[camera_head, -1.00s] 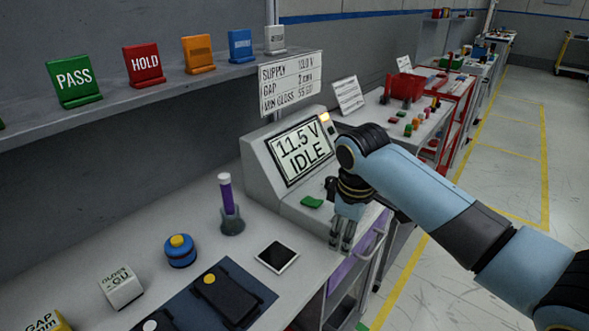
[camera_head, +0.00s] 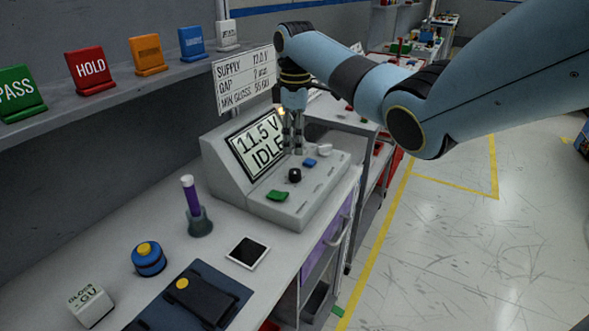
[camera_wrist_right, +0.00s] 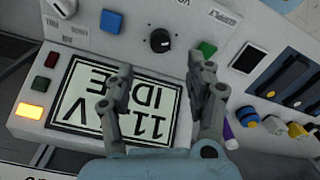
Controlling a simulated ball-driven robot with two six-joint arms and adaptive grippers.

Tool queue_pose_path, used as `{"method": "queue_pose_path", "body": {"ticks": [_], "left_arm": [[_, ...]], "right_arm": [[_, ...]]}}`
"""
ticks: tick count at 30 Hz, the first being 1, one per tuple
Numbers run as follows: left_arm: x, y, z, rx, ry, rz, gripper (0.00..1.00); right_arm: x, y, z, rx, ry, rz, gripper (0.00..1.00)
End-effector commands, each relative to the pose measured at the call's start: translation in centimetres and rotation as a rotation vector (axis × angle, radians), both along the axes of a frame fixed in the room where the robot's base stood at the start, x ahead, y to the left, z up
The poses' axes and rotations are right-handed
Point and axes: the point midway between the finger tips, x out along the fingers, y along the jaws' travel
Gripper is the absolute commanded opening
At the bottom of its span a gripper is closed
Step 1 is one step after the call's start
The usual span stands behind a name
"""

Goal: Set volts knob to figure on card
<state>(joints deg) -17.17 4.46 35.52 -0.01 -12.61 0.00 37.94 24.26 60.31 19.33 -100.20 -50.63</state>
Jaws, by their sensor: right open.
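The grey console (camera_head: 215,160) stands on the bench; its screen (camera_head: 258,143) reads 11.5 V IDLE. A black round knob (camera_head: 294,175) sits on its sloped front panel between a green button (camera_head: 278,196) and a blue button (camera_head: 309,162). The knob also shows in the right wrist view (camera_wrist_right: 160,41) with a light pointer mark. My right gripper (camera_head: 292,150) points down, open and empty, above the panel and apart from the knob. My left gripper is out of view.
Coloured signs (camera_head: 90,71) line the shelf. Floor at right is clear.

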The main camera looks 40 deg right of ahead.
Motion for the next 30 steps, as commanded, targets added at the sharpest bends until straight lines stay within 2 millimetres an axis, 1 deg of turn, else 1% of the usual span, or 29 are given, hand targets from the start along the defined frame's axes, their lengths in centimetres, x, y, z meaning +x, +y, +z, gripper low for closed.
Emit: {"method": "queue_pose_path", "body": {"ticks": [1, 6, 9, 12, 15, 18, 25, 26, 30], "left_arm": [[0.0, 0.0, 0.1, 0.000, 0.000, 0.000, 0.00], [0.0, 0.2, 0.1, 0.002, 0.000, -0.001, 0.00], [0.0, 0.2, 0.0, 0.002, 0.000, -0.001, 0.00], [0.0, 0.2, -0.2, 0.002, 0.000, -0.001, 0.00], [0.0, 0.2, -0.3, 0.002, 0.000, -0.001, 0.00], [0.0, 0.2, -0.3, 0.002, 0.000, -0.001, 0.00], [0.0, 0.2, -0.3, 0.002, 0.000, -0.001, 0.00], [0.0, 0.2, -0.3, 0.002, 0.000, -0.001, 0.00], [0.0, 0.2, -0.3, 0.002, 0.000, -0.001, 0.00]], "right_arm": [[-0.2, 0.1, -1.0, 0.002, 0.005, 0.000, 0.55], [-0.1, 0.1, -4.6, 0.000, 0.004, -0.002, 0.55], [-0.1, 0.1, -6.4, 0.001, 0.003, 0.000, 0.55], [-0.1, 0.1, -7.8, 0.000, 0.001, -0.002, 0.55], [-0.1, 0.0, -8.6, -0.001, 0.001, -0.002, 0.55], [-0.1, 0.0, -9.0, -0.001, 0.000, -0.001, 0.55], [-0.1, 0.1, -9.0, -0.002, 0.000, -0.001, 0.55], [-0.1, 0.1, -9.0, -0.001, 0.000, 0.000, 0.52], [-0.1, 0.1, -9.0, -0.001, 0.000, -0.001, 0.34]]}}
